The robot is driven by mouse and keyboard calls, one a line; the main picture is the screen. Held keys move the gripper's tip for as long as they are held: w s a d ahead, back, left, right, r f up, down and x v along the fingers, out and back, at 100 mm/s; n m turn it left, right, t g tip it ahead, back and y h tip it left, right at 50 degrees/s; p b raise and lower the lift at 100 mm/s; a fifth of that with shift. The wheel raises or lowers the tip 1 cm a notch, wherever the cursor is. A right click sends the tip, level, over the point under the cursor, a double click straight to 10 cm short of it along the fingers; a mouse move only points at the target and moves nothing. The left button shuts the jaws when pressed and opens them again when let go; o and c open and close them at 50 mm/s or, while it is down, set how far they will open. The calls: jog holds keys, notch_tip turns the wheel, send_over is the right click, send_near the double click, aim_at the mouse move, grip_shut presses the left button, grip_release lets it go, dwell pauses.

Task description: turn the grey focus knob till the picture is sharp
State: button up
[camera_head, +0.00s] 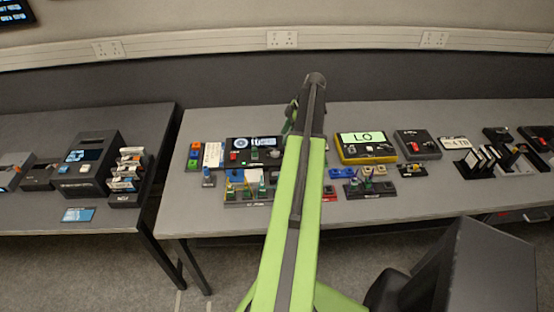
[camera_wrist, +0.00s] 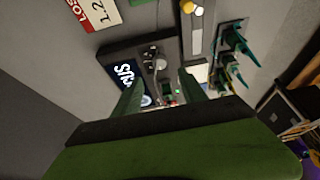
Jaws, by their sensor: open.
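A black box with a lit blue-and-white screen (camera_head: 256,143) stands on the right-hand bench, left of my arm. In the wrist view its screen (camera_wrist: 125,73) shows turned sideways, with large white marks. A small round grey knob (camera_wrist: 160,63) sits on the panel beside the screen; I cannot tell surely that it is the focus knob. My gripper (camera_wrist: 160,90) is open, its two green fingers apart, with the panel beyond them. They do not appear to hold anything. In the head view my arm hides most of the gripper.
A rack of coloured plugs (camera_head: 248,192) stands in front of the box. A yellow meter reading "LO" (camera_head: 366,148) is right of my arm. Bare bench shows along the front edge.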

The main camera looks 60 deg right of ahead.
aim_at(276, 153)
jog(key=b+x, duration=0.7)
jog(key=x, duration=0.2)
jog(key=shift+f, duration=0.25)
jog(key=shift+r, duration=0.1)
jog(key=shift+c, duration=0.2)
grip_shut()
jog(key=shift+a, duration=0.35)
jog(key=shift+d, duration=0.2)
